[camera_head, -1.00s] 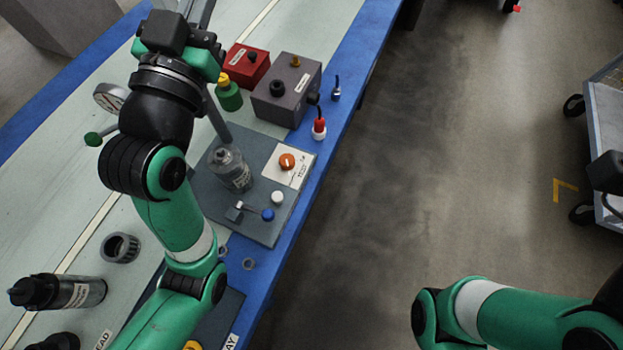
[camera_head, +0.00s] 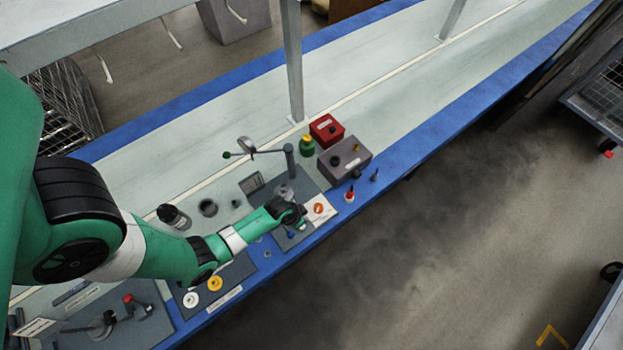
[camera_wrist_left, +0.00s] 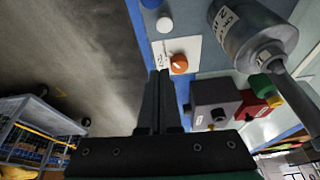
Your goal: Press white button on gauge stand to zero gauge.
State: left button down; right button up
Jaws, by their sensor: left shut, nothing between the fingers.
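The gauge stand's grey base plate (camera_head: 309,190) sits near the blue front edge of the bench. The white button (camera_wrist_left: 164,24) shows at the top of the left wrist view, near the blue button (camera_wrist_left: 150,3) and the orange knob (camera_wrist_left: 179,64). My left gripper (camera_wrist_left: 160,73) is shut and empty, its fingertips beside the orange knob in that picture and below the white button. In the head view my left gripper (camera_head: 301,219) is over the front of the plate and hides the white button. Whether it touches anything cannot be told. My right gripper is out of view.
A grey box (camera_head: 344,156), a red box (camera_head: 326,130) and a green bottle (camera_head: 307,146) stand to the right of the stand. A red-and-white plug (camera_head: 349,195) is on the blue edge. The bench far right is clear.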

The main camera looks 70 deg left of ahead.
pick_arm(q)
jog(key=shift+n+g, duration=0.3)
jog(key=shift+n, duration=0.1)
jog(key=s+r+p, duration=0.3)
jog(key=s+r, duration=0.1)
jog(key=shift+a, duration=0.15)
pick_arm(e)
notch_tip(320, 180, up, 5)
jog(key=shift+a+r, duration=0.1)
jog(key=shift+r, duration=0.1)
pick_arm(q)
jog(key=shift+f, duration=0.15)
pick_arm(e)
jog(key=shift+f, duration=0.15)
pick_arm(q)
jog(key=b+x, duration=0.7)
jog(key=shift+f, duration=0.3)
jog(key=b+x, duration=0.1)
jog(key=x, duration=0.1)
jog(key=b+x, duration=0.2)
jog(key=x, duration=0.1)
jog(key=shift+s+f, duration=0.2)
jog(key=shift+f, duration=0.45)
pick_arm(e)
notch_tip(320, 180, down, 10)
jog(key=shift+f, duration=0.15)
